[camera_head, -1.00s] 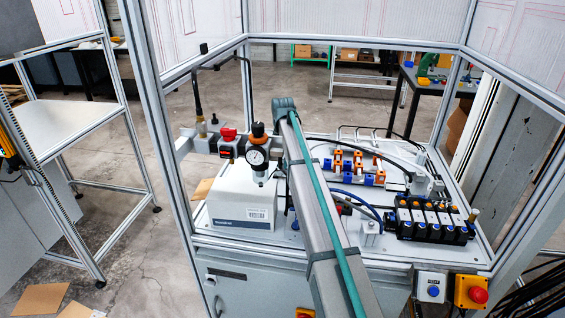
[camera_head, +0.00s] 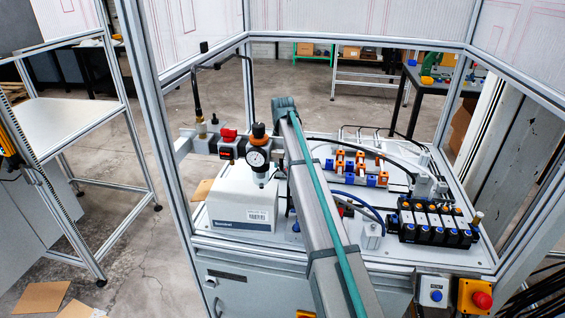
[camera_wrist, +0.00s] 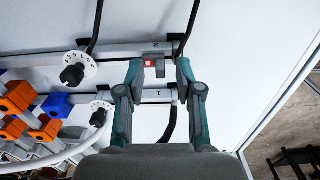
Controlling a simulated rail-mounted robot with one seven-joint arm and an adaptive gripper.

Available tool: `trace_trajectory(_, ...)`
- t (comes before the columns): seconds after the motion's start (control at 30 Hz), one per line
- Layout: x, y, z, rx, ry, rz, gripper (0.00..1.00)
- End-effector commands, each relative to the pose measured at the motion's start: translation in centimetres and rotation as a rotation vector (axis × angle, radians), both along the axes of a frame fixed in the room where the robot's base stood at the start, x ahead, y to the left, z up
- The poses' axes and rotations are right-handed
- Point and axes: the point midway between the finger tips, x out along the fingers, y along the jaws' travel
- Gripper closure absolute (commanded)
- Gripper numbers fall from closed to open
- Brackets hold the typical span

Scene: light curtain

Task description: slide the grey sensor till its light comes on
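In the wrist view, a small grey sensor (camera_wrist: 159,67) sits on a metal rail between my fingertips, with a red glowing spot on its left part. My gripper (camera_wrist: 159,72) has its two fingers apart, one on each side of the sensor. The left finger is close beside the sensor; whether it touches cannot be told. A narrow gap shows between the sensor and the right finger. In the head view, my own arm hides the gripper and the sensor.
Two dial knobs (camera_wrist: 75,73) and black cables are near the rails. Orange and blue blocks (camera_wrist: 20,95) are at the left. The head view shows the white box (camera_head: 243,205), pressure gauge (camera_head: 257,158), black valve bank (camera_head: 433,222) and red stop button (camera_head: 482,299). Frame posts surround the bench.

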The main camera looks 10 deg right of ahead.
Motion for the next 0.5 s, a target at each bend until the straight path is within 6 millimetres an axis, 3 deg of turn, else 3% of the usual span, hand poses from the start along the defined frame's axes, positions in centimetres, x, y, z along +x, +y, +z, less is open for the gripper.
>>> trace_trajectory(0.27,0.0,0.0,1.3,0.000,-0.001,0.000,0.65)
trace_trajectory(0.5,0.1,0.0,5.5,0.000,-0.002,0.000,0.65)
